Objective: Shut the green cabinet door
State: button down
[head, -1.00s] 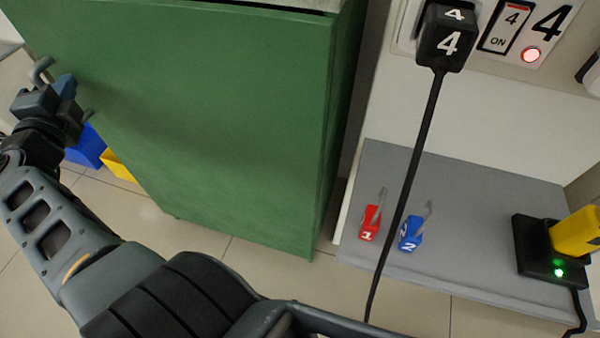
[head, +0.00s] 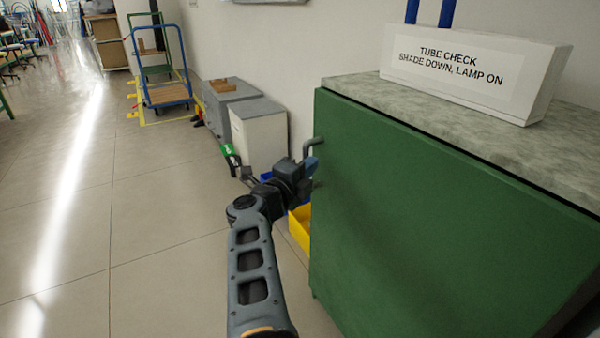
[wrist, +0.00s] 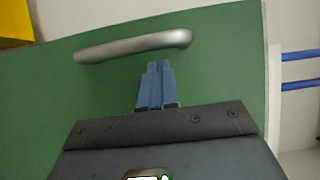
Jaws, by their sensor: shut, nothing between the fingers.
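The green cabinet door (head: 430,215) fills the right of the head view, below the grey countertop. In the wrist view the handle (wrist: 135,45) lies across the green door (wrist: 225,60), just beyond my fingertips. My gripper (wrist: 158,66) is shut and empty, its blue fingers together beside the handle. Whether the fingertips touch the door is unclear.
A white sign block (head: 470,70) with blue tubes behind it stands on the countertop (head: 400,100). A yellow bin (head: 301,225) is on the floor beside the cabinet. Grey-topped units (head: 258,130) and a blue cart (head: 165,90) stand further back. The floor at left is clear.

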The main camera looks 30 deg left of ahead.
jog(key=s+a+p, duration=0.1)
jog(key=s+a, duration=0.5)
jog(key=s, duration=0.2)
jog(key=shift+s+a, duration=0.2)
jog(key=shift+s, duration=0.2)
jog(key=shift+f, duration=0.1)
